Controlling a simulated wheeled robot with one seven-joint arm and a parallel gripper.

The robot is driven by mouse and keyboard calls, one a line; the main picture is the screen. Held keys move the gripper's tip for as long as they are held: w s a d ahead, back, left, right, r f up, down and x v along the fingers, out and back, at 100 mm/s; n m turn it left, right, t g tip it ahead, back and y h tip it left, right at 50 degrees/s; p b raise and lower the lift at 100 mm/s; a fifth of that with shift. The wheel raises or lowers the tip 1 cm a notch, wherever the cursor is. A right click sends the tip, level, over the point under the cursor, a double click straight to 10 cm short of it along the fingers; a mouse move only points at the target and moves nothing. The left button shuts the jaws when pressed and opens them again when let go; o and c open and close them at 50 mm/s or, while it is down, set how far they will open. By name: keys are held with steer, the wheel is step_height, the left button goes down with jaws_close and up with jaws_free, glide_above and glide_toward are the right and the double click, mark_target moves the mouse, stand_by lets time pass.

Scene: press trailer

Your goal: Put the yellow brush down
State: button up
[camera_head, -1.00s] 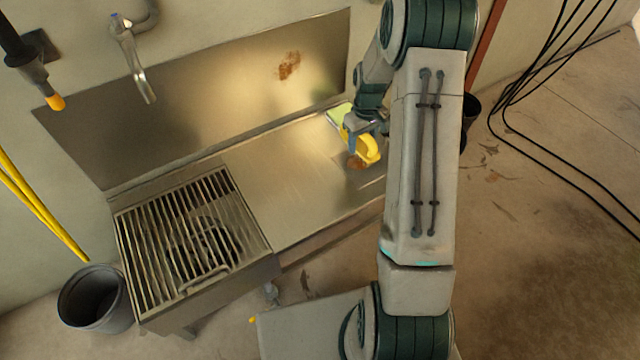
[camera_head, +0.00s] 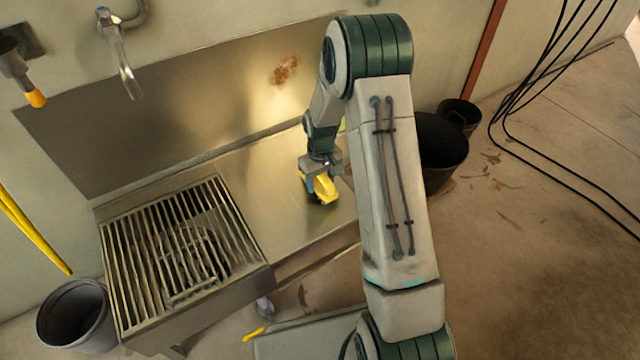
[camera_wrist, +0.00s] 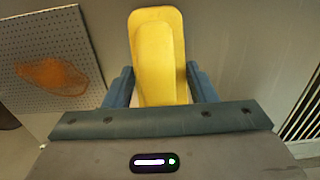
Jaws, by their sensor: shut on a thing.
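The yellow brush (camera_head: 325,189) is between the fingers of my gripper (camera_head: 316,170), over the right part of the metal worktop (camera_head: 262,195). In the wrist view the brush (camera_wrist: 158,55) fills the space between the two blue-grey fingers of my gripper (camera_wrist: 160,85), which are shut on it. The bristle side is mostly hidden. I cannot tell whether the brush touches the worktop or hangs just above it.
A slatted metal grate (camera_head: 180,245) lies left of the worktop. A tap (camera_head: 125,60) hangs above its back. A grey bucket (camera_head: 75,318) stands at lower left and a dark tub (camera_head: 440,145) behind my arm. The wrist view shows a perforated panel with an orange patch (camera_wrist: 52,77).

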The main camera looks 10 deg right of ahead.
steer(key=shift+f, duration=0.2)
steer(key=o, duration=0.9)
steer(key=shift+o, duration=0.2)
steer(key=shift+r, duration=0.1)
